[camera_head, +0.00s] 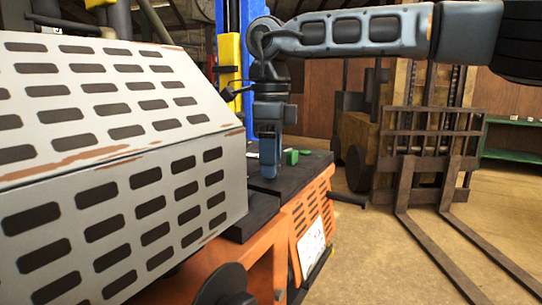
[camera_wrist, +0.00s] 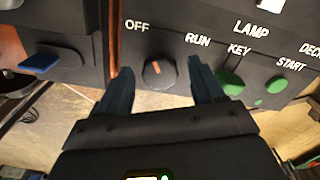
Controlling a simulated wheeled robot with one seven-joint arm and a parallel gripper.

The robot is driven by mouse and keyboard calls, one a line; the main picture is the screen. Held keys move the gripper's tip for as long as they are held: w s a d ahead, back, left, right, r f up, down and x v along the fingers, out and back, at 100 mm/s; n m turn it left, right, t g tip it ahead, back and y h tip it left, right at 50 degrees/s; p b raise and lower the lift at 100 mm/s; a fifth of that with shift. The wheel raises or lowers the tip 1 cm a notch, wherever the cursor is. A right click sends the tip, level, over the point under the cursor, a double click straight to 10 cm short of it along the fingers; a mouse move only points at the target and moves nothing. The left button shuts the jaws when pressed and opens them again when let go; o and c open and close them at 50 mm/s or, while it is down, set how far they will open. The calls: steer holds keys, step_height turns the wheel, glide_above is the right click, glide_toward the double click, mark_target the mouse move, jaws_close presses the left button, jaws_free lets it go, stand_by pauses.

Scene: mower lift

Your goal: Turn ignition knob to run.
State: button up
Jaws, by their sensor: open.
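The ignition knob (camera_wrist: 160,74) is a dark round knob with an orange pointer mark on a black panel (camera_wrist: 205,15). The mark points up and slightly left in the wrist view, toward the OFF label (camera_wrist: 137,27) more than the RUN label (camera_wrist: 198,40). My gripper (camera_wrist: 160,68) is open, with one finger on each side of the knob and visible gaps between. In the head view my gripper (camera_head: 268,172) points down at the black console top (camera_head: 300,172); the knob cannot be made out there.
Right of the knob are a green key (camera_wrist: 230,83) and a green START button (camera_wrist: 277,84). A blue lever (camera_wrist: 40,62) is at left. In the head view, a slotted white cover (camera_head: 120,140) stands close left of my gripper. A forklift (camera_head: 420,150) stands behind at right.

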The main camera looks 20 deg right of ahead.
steer(key=shift+c, duration=0.2)
steer(key=c, duration=1)
steer(key=shift+m, duration=0.4)
steer(key=m, duration=0.5)
steer(key=shift+m+p, duration=0.3)
steer(key=m, duration=0.5)
steer(key=shift+m, duration=0.3)
steer(key=o, duration=1)
